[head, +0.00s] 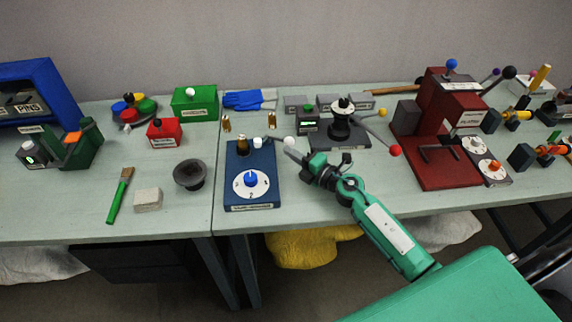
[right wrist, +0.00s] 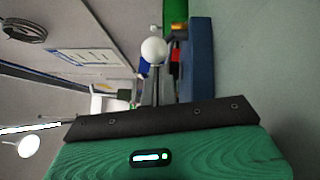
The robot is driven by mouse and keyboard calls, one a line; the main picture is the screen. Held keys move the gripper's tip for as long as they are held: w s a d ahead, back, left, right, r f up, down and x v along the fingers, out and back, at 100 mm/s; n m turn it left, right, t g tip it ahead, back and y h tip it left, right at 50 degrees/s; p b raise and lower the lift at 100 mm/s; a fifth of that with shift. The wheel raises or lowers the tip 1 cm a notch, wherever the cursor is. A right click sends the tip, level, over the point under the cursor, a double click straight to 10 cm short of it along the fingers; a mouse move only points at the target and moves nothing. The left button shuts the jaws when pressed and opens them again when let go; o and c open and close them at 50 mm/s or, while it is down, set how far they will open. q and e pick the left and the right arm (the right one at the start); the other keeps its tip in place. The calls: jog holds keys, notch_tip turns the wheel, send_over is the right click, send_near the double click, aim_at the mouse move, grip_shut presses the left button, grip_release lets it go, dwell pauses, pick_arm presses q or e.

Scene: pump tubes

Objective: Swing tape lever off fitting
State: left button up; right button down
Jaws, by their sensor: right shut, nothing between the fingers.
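The blue fixture (head: 232,165) stands on the bench with a white dial, a blue knob (head: 250,179) and a brownish fitting (head: 242,147) near its back. A white ball knob (head: 289,141) shows just off its right side; I take it for the tape lever's end. My right gripper (head: 291,154) is shut and empty, its tips close to this knob. Contact cannot be told. In the right wrist view, a white ball (right wrist: 153,50) stands just beyond my fingers, beside the blue fixture's side (right wrist: 201,60). My left gripper is not in view.
A dark red press (head: 436,176) is to the right. A dark bowl (head: 190,174) is left of the fixture. Small brass parts (head: 227,123) stand behind it.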

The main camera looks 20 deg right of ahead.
jog(key=d+n+g+y+b, duration=0.1)
jog(key=w+d+n+y+b, duration=0.1)
jog(key=shift+d+f+g+y+b, duration=0.1)
jog(key=shift+f+g+y+b, duration=0.1)
jog(key=shift+g+y+b, duration=0.15)
jog(key=shift+w+d+r+n+g+y+b, duration=0.1)
jog(key=shift+w+d+n+g+y+b, duration=0.15)
jog(key=shift+d+n+b, duration=0.1)
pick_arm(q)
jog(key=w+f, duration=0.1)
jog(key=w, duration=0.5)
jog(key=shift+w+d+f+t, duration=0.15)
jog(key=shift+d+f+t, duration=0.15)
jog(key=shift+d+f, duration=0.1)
pick_arm(e)
jog(key=shift+w+d+r, duration=0.1)
jog(key=shift+d+r, duration=0.05)
jog(key=shift+d, duration=0.1)
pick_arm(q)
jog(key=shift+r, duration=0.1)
pick_arm(e)
jog(key=shift+d+r, duration=0.1)
jog(key=shift+d, duration=0.1)
